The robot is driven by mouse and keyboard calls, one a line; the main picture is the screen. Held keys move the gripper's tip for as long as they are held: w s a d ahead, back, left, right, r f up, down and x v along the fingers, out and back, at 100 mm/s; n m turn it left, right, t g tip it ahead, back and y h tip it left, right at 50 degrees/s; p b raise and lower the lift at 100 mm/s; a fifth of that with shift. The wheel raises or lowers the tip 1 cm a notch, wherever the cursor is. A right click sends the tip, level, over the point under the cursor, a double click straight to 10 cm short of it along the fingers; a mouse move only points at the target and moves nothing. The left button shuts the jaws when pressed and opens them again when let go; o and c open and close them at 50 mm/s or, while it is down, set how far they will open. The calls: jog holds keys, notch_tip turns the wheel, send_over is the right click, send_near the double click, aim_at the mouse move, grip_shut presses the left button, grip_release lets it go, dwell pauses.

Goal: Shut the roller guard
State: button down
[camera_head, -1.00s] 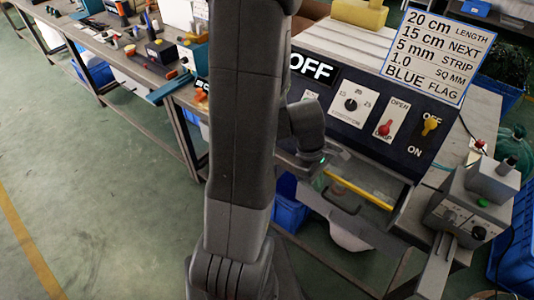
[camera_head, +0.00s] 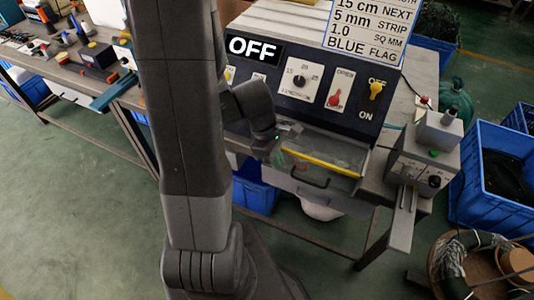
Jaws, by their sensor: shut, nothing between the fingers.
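The guard (camera_head: 338,150) is a clear-looking panel at the front of the machine, below its control panel. A yellow bar (camera_head: 322,163) runs along its front edge. Below the bar is a dark curved handle (camera_head: 310,181) on a grey front panel. I cannot tell how far the guard stands open. My gripper (camera_head: 284,152) is at the left end of the guard, above and left of the handle. It is shut and empty. Its fingertips are small and partly hidden, so contact with the guard cannot be told.
A grey box unit (camera_head: 425,160) stands right of the guard. Blue crates (camera_head: 490,200) stand at the right. Open floor lies at the left.

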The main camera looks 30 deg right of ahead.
jog(key=w+a+v, duration=0.1)
jog(key=v, duration=0.9)
jog(key=shift+w+p, duration=0.2)
jog(key=shift+p, duration=0.25)
jog(key=s+d+f+b, duration=0.1)
jog(key=s+d+f, duration=0.1)
jog(key=f, duration=0.3)
jog(key=s+d+f, duration=0.2)
jog(key=s+f, duration=0.1)
jog(key=f, duration=0.2)
jog(key=shift+s+b, duration=0.25)
jog(key=shift+b, duration=0.15)
jog(key=shift+d, duration=0.15)
